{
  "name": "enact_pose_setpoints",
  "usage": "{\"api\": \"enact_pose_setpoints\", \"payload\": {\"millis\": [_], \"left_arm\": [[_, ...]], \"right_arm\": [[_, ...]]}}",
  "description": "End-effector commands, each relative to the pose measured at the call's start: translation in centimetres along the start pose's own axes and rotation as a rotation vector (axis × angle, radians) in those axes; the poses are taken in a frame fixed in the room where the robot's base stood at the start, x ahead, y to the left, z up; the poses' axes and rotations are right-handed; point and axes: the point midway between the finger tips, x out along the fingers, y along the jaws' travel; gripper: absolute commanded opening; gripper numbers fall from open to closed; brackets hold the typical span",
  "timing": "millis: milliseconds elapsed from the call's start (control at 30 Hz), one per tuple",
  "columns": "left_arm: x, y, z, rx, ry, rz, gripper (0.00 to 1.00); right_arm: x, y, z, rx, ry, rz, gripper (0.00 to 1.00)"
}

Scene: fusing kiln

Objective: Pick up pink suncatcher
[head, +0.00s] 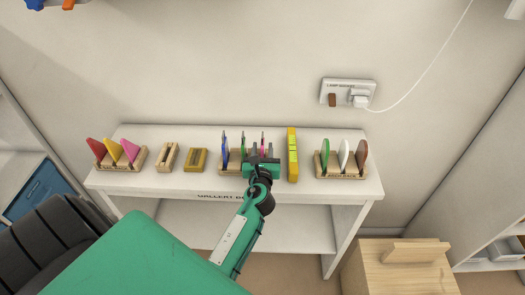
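A thin pink piece (263,137) shows edge-on at the right end of the middle wooden rack on the white shelf table. Another pink piece (130,149), seen more from its face, stands in the far-left rack (122,164). My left gripper (262,149) is at the middle rack and hides much of it. Its two fingers look apart, with the edge-on pink piece seen between or just behind them. I cannot tell whether they touch it. My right gripper is not in view.
The middle rack also holds blue pieces (225,150). A yellow upright block (292,155) stands close right of my gripper. Another rack (341,172) holds green, white and brown pieces. The white table's (145,132) back strip is clear.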

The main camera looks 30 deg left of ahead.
Motion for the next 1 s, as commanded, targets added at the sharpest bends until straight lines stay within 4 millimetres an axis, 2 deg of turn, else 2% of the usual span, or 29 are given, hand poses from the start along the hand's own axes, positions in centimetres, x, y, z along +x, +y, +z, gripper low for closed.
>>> {"api": "enact_pose_setpoints", "payload": {"millis": [233,267,400,433,767,1000], "left_arm": [[0.2,0.0,-0.1,0.0,0.001,0.0,0.35],[0.2,0.0,-0.1,0.0,0.001,0.0,0.32],[0.2,0.0,-0.1,0.0,0.001,-0.001,0.04],[0.2,0.0,-0.1,0.0,0.0,-0.001,0.0],[0.2,0.0,0.1,0.0,0.0,-0.001,0.0],[0.2,0.0,2.0,0.0,-0.003,-0.001,0.0]], "right_arm": [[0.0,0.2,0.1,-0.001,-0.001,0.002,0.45],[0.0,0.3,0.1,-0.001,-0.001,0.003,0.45],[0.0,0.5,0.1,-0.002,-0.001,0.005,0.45],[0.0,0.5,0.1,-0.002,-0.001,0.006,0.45],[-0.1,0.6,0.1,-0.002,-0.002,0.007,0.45],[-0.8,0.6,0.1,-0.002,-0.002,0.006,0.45]]}}
